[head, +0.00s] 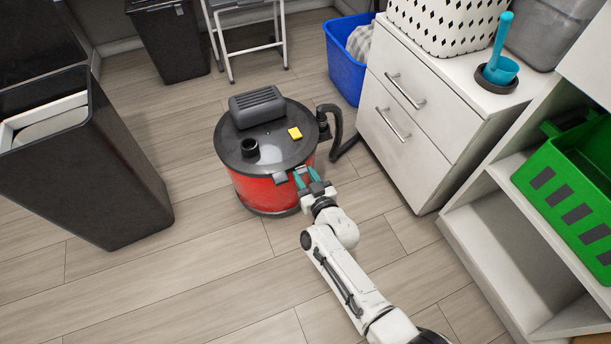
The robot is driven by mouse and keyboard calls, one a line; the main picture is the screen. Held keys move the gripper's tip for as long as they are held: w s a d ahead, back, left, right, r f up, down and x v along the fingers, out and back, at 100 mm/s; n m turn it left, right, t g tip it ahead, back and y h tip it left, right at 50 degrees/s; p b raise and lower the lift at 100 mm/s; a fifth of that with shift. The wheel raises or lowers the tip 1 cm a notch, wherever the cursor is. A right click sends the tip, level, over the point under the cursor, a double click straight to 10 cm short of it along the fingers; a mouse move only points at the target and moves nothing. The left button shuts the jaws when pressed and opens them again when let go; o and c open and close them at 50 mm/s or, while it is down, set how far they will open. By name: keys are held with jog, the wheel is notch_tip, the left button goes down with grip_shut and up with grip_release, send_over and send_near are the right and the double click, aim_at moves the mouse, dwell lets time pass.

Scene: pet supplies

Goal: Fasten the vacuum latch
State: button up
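The vacuum (258,188) is a round red canister with a dark grey lid, standing on the wood floor in the middle of the head view. A small grey latch (280,178) sits at the front rim, where lid and red drum meet. Whether it is fastened is too small to tell. My gripper (306,174) has teal fingers, spread apart with a gap between them. It is at the front right side of the drum, just right of the latch. Nothing shows between the fingers. Contact with the drum cannot be told.
A black hose (337,125) runs from the vacuum's right side toward a white drawer cabinet (402,140). A blue bin (343,78) stands behind. A tall dark bin (95,185) is at left. A shelf with a green basket (570,180) is at right. Floor in front is clear.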

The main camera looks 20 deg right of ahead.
jog(key=o, duration=0.4)
jog(key=shift+s, duration=0.1)
jog(key=shift+s+d+r+p, duration=0.1)
jog(key=shift+s+r+p, duration=0.15)
jog(key=shift+s+p, duration=1.15)
jog(key=shift+s+r+p, duration=0.2)
jog(key=shift+s+p, duration=0.35)
jog(key=shift+s, duration=1.6)
jog(key=shift+s+d+r+p, duration=0.1)
jog(key=shift+s+r+p, duration=0.15)
jog(key=shift+s+p, duration=1.15)
jog(key=shift+s+b, duration=0.35)
jog(key=shift+b, duration=0.05)
jog(key=shift+a, duration=0.1)
